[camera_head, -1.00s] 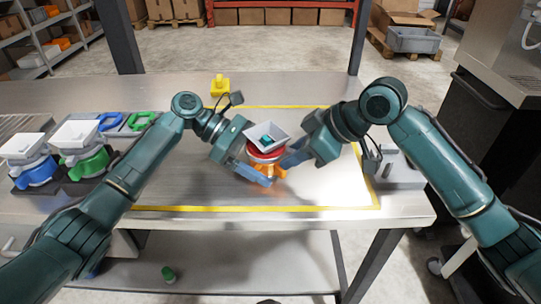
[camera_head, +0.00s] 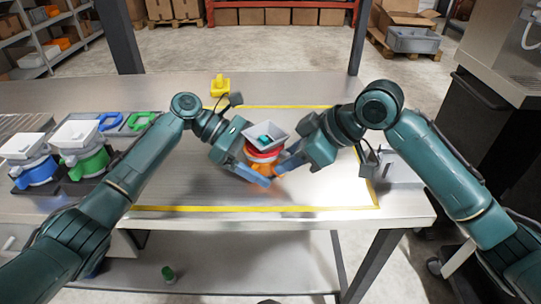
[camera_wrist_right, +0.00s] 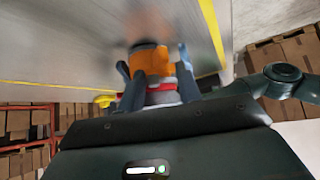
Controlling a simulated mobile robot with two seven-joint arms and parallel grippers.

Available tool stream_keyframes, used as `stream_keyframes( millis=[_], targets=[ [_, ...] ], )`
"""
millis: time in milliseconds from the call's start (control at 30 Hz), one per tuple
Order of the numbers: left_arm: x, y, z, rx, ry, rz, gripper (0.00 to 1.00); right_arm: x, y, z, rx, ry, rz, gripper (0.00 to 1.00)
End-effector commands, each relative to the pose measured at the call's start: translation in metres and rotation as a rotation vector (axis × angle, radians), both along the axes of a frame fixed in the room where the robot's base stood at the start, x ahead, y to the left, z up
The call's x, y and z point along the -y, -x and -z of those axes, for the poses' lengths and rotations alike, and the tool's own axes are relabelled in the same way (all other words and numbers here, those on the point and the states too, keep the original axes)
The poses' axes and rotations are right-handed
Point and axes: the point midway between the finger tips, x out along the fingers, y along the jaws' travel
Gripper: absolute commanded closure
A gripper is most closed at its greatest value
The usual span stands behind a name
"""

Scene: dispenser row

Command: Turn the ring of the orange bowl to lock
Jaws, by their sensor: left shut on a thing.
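The orange bowl (camera_head: 262,169) stands upright over the middle of the table. Its red ring (camera_head: 263,154) sits above it, under a grey square hopper (camera_head: 267,137) with a teal piece (camera_head: 265,140) inside. My left gripper (camera_head: 262,181) is shut on the orange bowl from the left. My right gripper (camera_head: 281,168) is at the ring's right side; whether its fingers grip the ring is unclear. In the right wrist view the orange bowl (camera_wrist_right: 150,56) shows between dark and blue fingers, with motion blur beyond it. Fingers hide part of the ring.
A yellow part (camera_head: 220,86) stands behind the yellow-lined area. Dispensers with blue (camera_head: 36,173) and green (camera_head: 90,160) bowls stand at the left. A grey fixture (camera_head: 398,170) is at the right table edge. The marked area around the bowl is mostly clear.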

Motion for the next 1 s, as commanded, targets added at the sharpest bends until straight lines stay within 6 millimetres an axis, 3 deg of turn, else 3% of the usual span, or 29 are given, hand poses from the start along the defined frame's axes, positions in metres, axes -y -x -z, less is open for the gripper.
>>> stream_keyframes(
  millis=[1000],
  targets=[
    [0.0056,0.0019,-0.0023,0.002,0.009,0.007,0.34,-0.0106,0.0039,-0.0010,0.001,-0.010,-0.013,0.69]
  ],
)
